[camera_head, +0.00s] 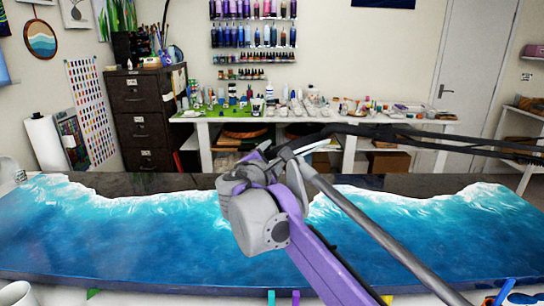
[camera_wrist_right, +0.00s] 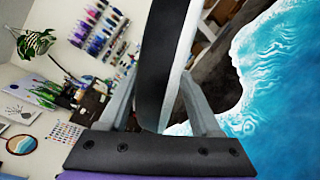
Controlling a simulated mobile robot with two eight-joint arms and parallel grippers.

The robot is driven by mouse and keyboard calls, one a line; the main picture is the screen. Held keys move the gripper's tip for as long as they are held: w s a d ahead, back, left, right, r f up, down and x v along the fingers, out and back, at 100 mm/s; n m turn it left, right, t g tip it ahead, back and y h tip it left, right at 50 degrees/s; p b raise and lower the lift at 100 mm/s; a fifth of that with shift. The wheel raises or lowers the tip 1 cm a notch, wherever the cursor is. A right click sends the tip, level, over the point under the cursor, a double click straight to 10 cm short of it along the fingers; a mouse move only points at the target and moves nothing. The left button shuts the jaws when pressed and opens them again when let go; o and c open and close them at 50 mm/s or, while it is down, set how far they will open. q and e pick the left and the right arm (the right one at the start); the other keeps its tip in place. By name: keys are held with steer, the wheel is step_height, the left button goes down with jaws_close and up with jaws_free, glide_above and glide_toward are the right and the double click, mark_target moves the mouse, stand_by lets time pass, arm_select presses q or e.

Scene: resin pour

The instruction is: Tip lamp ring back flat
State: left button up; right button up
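The lamp ring (camera_head: 385,131) shows in the head view as thin dark bands, nearly edge-on, reaching from the middle out past the right edge. It stands above the blue resin table, and its exact tilt is hard to judge. My right gripper (camera_head: 292,152) is at the ring's left end. In the right wrist view the ring's dark band with a pale edge (camera_wrist_right: 160,65) passes between the two grey fingers of my right gripper (camera_wrist_right: 162,95). The fingers close in on the band from both sides; their tips are partly hidden by it. My left gripper is out of view.
The wide table (camera_head: 120,245) with blue, white and dark resin lies below. A grey pole (camera_head: 385,233) slants from the ring's left end to the lower right. Cups (camera_head: 17,293) stand at the front left. A cluttered workbench (camera_head: 330,113) stands behind.

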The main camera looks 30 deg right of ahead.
steer(key=v, duration=1)
steer(key=shift+s+a+p, duration=0.25)
steer(key=shift+a+p, duration=0.1)
